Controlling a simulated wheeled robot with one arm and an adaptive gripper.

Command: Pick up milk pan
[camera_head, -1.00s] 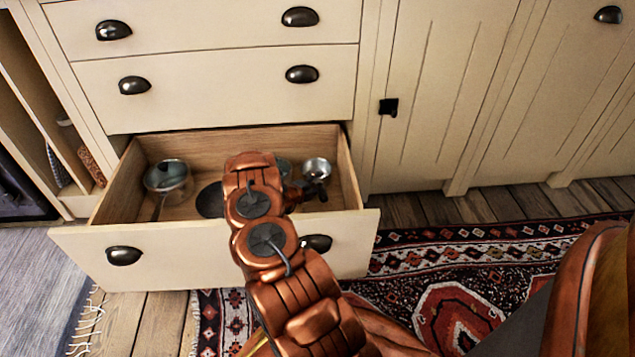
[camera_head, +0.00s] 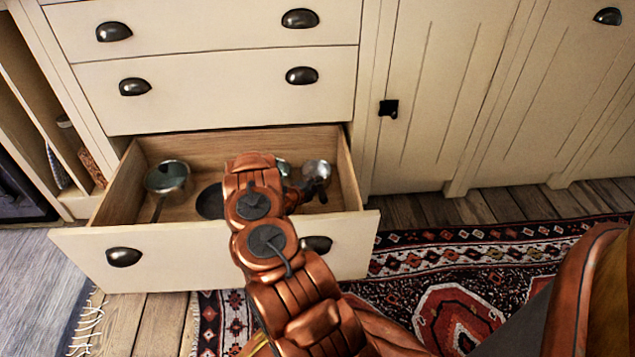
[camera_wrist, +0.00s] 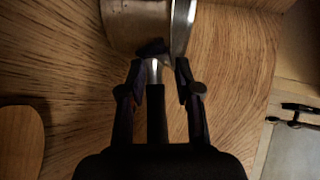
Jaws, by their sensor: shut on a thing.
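A small silver pan, which I take to be the milk pan (camera_head: 316,172), is at the right side of the open drawer (camera_head: 160,257). In the wrist view the metal pan (camera_wrist: 137,28) is at the top, cut off by the frame edge, with its handle (camera_wrist: 156,105) running back between the fingers. My gripper (camera_wrist: 160,73) is shut on this handle. In the head view my gripper (camera_head: 296,190) is mostly hidden behind my arm. I cannot tell whether the pan touches the drawer bottom.
A pot with a glass lid (camera_head: 167,176) stands at the drawer's left, its handle toward the front. A dark flat pan (camera_head: 210,201) lies mid-drawer, partly behind my arm. Another metal piece (camera_head: 283,167) is partly hidden. The drawer walls are close around; a patterned rug lies outside.

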